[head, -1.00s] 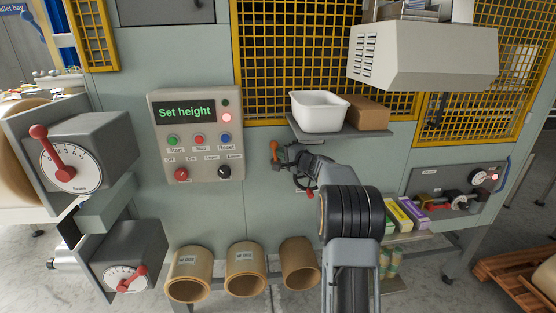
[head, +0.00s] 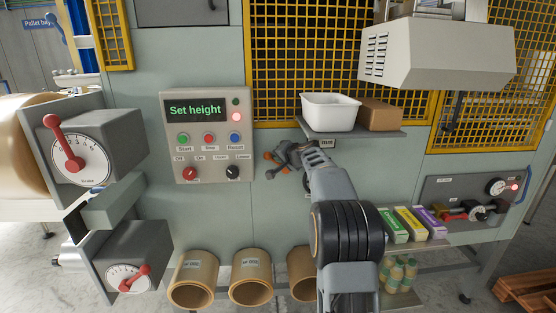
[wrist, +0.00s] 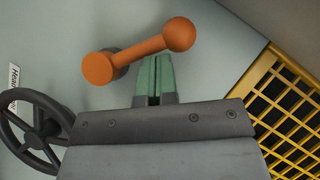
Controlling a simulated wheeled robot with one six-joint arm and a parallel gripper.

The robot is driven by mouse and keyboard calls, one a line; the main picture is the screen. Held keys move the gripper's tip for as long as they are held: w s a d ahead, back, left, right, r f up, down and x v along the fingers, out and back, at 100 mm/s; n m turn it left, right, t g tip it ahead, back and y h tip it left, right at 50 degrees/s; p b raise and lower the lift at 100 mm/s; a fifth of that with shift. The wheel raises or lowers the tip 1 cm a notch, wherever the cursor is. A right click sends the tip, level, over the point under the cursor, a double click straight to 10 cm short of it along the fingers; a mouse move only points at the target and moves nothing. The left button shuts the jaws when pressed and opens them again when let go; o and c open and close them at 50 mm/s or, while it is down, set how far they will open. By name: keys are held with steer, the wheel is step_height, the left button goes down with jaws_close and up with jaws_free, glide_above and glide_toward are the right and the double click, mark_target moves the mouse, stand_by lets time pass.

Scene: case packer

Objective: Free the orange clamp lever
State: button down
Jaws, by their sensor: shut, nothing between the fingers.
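The orange clamp lever (wrist: 140,54) shows large in the wrist view, a bar with a round hub at left and a ball at right. In the head view its ball (head: 268,155) shows to the upper left of its hub, and the bar between is largely hidden by my gripper. My gripper's green fingers (wrist: 155,62) are shut together and empty. Their tips are right at the lower edge of the bar in the wrist view, between hub and ball. I cannot tell whether they touch it.
A dark handwheel (wrist: 36,130) lies left in the wrist view, beside a partly cut-off label. Yellow mesh guarding (wrist: 290,105) is at right. In the head view, a shelf with a white bin (head: 330,112) is just above my arm. The control panel (head: 207,135) reads "Set height".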

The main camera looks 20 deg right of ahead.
steer(key=shift+a+f, duration=0.1)
steer(key=shift+a, duration=0.15)
stand_by(0.5)
steer(key=shift+s, duration=0.1)
steer(key=b+v, duration=0.2)
steer(key=v, duration=0.5)
steer(key=shift+b, duration=0.35)
steer(key=shift+s+d, duration=0.15)
